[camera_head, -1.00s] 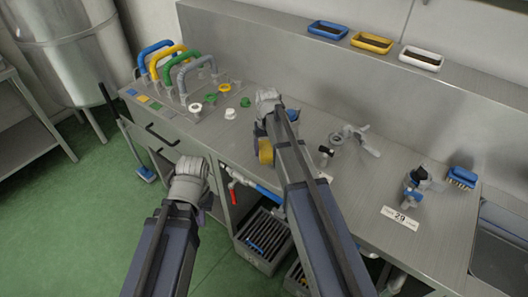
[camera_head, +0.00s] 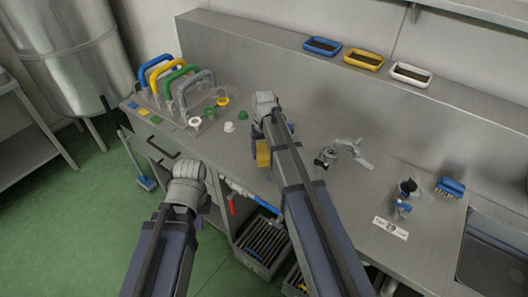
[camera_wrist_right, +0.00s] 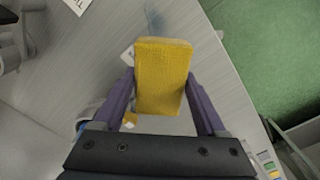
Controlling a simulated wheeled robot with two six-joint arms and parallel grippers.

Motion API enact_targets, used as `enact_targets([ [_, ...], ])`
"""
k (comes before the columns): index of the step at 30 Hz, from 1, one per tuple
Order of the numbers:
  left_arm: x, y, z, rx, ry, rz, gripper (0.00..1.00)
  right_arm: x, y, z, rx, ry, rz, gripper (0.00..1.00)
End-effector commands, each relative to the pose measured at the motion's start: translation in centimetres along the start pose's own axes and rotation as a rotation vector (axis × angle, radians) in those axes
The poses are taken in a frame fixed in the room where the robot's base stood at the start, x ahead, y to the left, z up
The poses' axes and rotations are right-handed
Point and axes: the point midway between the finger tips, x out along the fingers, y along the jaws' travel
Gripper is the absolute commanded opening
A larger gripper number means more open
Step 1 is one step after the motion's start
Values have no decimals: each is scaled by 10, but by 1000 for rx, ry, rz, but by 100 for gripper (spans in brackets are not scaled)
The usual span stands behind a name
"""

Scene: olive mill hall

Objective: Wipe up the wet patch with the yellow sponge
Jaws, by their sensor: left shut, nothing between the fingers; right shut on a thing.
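The yellow sponge (camera_head: 263,153) is held by my right gripper (camera_head: 262,140) over the counter's front part. In the right wrist view the sponge (camera_wrist_right: 163,75) sits between the two fingers of my right gripper (camera_wrist_right: 160,100), which is shut on it. A faint bluish-grey smear (camera_wrist_right: 155,22) shows on the counter just beyond the sponge; it may be the wet patch. The patch is not clearly visible in the head view. I cannot tell whether the sponge touches the counter. My left gripper (camera_head: 188,175) is shut and empty, in front of the counter's left part.
On the steel counter (camera_head: 330,200), several coloured handles (camera_head: 165,75) stand at left. Grey metal fittings (camera_head: 345,152), a valve (camera_head: 404,197) and a blue brush (camera_head: 450,187) are at right. Three trays (camera_head: 322,46) sit on the back ledge. A crate (camera_head: 265,248) is below.

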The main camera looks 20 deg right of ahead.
Motion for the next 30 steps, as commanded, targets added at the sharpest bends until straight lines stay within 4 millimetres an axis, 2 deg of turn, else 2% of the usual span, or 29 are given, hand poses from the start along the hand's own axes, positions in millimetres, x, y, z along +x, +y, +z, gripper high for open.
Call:
enact_targets([
  [10, -2, 0, 0, 0, 0, 0, 0, -2, 0, 0, 0, 0, 0, 29],
  [21, -31, -3, 2, 0, 0, 0, 0, -31, 0, 0, 0, 0, 0, 29],
  [30, -30, -3, 2, 0, 0, 0, 0, -30, 0, 0, 0, 0, 0, 29],
])
